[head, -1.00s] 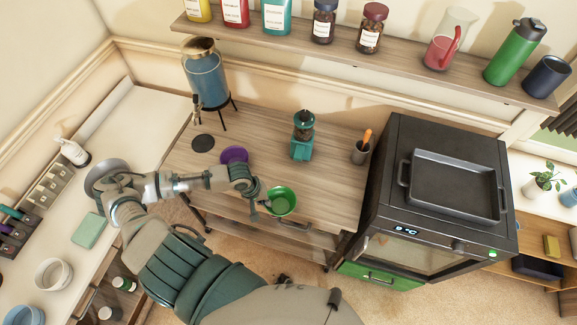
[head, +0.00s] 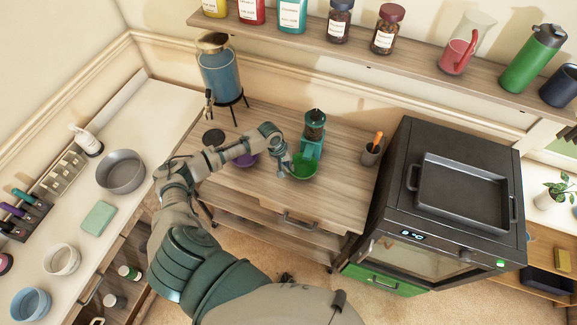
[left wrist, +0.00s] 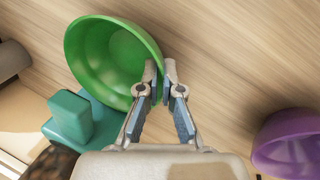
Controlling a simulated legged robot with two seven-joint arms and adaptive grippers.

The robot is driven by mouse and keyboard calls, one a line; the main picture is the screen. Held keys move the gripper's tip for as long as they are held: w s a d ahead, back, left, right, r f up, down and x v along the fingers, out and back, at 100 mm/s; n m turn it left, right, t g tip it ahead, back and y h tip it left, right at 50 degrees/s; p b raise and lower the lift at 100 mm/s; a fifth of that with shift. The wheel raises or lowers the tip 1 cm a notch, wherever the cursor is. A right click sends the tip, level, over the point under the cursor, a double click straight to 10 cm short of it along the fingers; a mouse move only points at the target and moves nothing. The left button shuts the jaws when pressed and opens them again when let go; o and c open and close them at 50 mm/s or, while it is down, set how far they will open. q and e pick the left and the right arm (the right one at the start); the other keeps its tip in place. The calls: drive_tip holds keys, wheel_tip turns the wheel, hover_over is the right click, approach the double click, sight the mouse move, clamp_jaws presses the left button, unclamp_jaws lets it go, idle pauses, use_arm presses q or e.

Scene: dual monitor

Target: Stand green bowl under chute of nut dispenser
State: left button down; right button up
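The green bowl (head: 303,167) is upright just in front of the teal nut dispenser (head: 313,128), which has dark contents in its clear upper part. My left gripper (head: 287,168) is shut on the bowl's near-left rim. In the left wrist view the gripper (left wrist: 160,78) has one finger on each side of the rim of the bowl (left wrist: 112,60). There the bowl overlaps the dispenser's teal base (left wrist: 72,120). I cannot tell whether the bowl touches the table or how its middle lines up with the chute, which is hidden. My right gripper is out of view.
The wooden table (head: 250,185) also holds a purple bowl (head: 247,160), partly behind my left arm, a blue urn (head: 220,75) with a tap, a dark round mat (head: 213,138) and a cup (head: 371,153) with an orange-handled tool. A black oven (head: 400,200) stands right.

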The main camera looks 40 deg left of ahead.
use_arm(q)
drive_tip(key=shift+s+d+r, duration=0.1)
drive_tip(key=c, duration=1.5)
unclamp_jaws()
drive_tip(key=shift+o, duration=0.9)
drive_tip(key=shift+a+f, duration=0.2)
drive_tip(key=shift+a, duration=0.15)
drive_tip(key=v, duration=1.2)
